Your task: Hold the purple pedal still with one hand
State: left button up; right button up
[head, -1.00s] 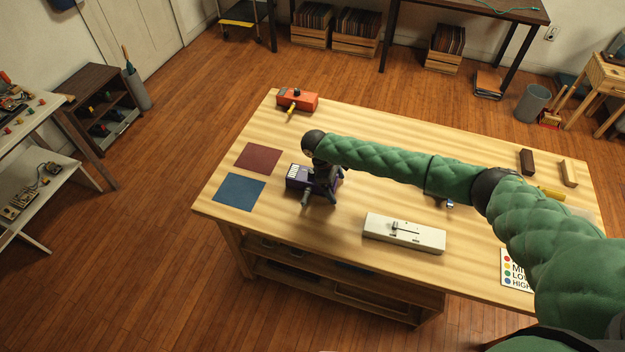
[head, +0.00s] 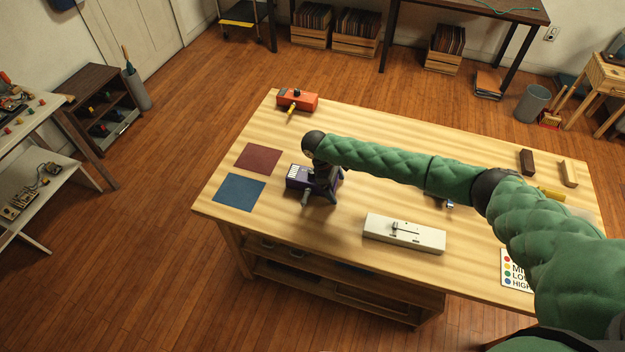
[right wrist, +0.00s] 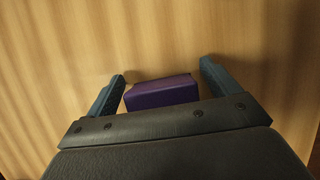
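The purple pedal (head: 297,178) lies near the left end of the wooden table, beside the blue square. My right gripper (head: 324,188) is down over its right part and hides much of it in the head view. In the right wrist view the pedal's purple body (right wrist: 162,91) lies between the two fingers of the right gripper (right wrist: 163,72). The fingers are spread, one on each side, with a narrow gap at each, so the gripper looks open. My left gripper is not in view.
On the table (head: 375,108), a red square (head: 257,158) and a blue square (head: 240,191) lie left of the pedal. An orange pedal (head: 298,99) is at the back left, and a white box with a slider (head: 404,233) is at the front. Brown blocks (head: 527,161) stand far right.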

jog(key=shift+r, duration=0.1)
jog(key=v, duration=1.1)
jog(key=shift+a+r, duration=0.2)
jog(key=shift+w+r, duration=0.1)
jog(key=shift+r, duration=0.05)
jog(key=shift+r, duration=0.1)
